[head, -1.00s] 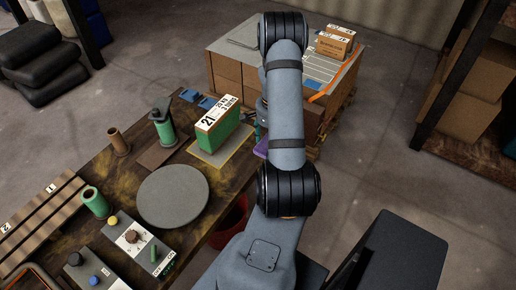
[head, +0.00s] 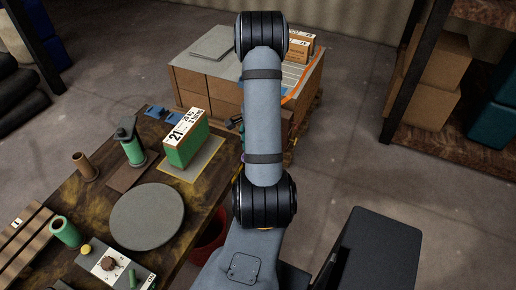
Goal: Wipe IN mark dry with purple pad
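My arm runs up the middle of the head view and hides most of what lies behind it. My gripper is hidden behind the arm; only small dark bits show at the arm's left edge, and I cannot tell whether they belong to it. A small purple patch (head: 242,155), possibly the purple pad, shows at the arm's left edge by the workbench's right end. I cannot tell whether it is held. No IN mark can be read in this view.
The workbench (head: 98,201) carries a green box labelled 21 (head: 186,143) on a yellow-edged mat, a round grey plate (head: 147,216), green rollers and a control panel (head: 112,268). A carton stack (head: 196,84) stands behind. A red bucket (head: 209,240) is below.

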